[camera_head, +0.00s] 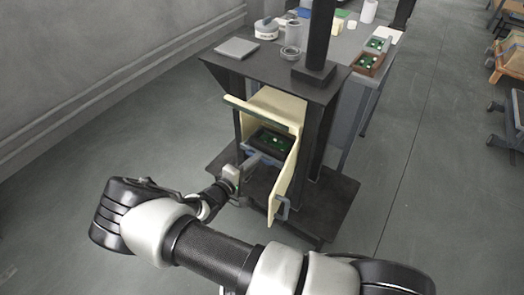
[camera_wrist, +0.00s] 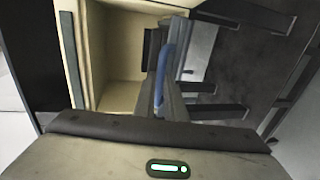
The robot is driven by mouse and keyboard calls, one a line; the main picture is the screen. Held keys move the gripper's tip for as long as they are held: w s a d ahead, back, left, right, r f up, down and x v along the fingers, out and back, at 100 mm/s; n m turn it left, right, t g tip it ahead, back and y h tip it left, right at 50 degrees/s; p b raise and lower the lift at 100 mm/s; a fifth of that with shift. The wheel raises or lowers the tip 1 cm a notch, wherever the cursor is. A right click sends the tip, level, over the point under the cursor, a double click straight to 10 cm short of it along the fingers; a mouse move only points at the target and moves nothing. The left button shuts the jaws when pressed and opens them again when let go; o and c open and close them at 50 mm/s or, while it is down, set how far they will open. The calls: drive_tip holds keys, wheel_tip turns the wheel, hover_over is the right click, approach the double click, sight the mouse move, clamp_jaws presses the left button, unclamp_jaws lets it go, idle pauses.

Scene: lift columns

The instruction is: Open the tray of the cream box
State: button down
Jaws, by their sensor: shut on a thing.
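The cream box (camera_head: 275,103) stands under the dark top plate of the lift column, its front open and its door (camera_head: 284,190) swung out to the right. The dark tray (camera_head: 272,153) with a green board in it sits in the box opening. How far out it stands is hard to tell. My gripper (camera_head: 254,160) reaches in from the lower left and is shut on the tray's blue handle. In the wrist view the blue handle (camera_wrist: 166,68) is at the fingers, beside the cream interior (camera_wrist: 120,62). The fingertips are partly hidden there.
The open door with its handle (camera_head: 282,209) stands close to the right of my gripper. A dark base plate (camera_head: 335,205) lies below. A grey table behind holds several items, including a brown tray (camera_head: 368,66). The floor to the left is clear.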

drive_tip(key=f+v, duration=0.1)
drive_tip(key=v, duration=0.7)
drive_tip(key=shift+s+a+f, duration=0.25)
drive_tip(key=shift+s+f, duration=0.05)
drive_tip(key=shift+s, duration=0.15)
drive_tip(key=c, duration=1.8)
unclamp_jaws()
drive_tip(key=p+v, duration=0.2)
drive_tip(key=v, duration=1.5)
drive_tip(key=shift+s+r, duration=0.1)
drive_tip(key=shift+s, duration=0.1)
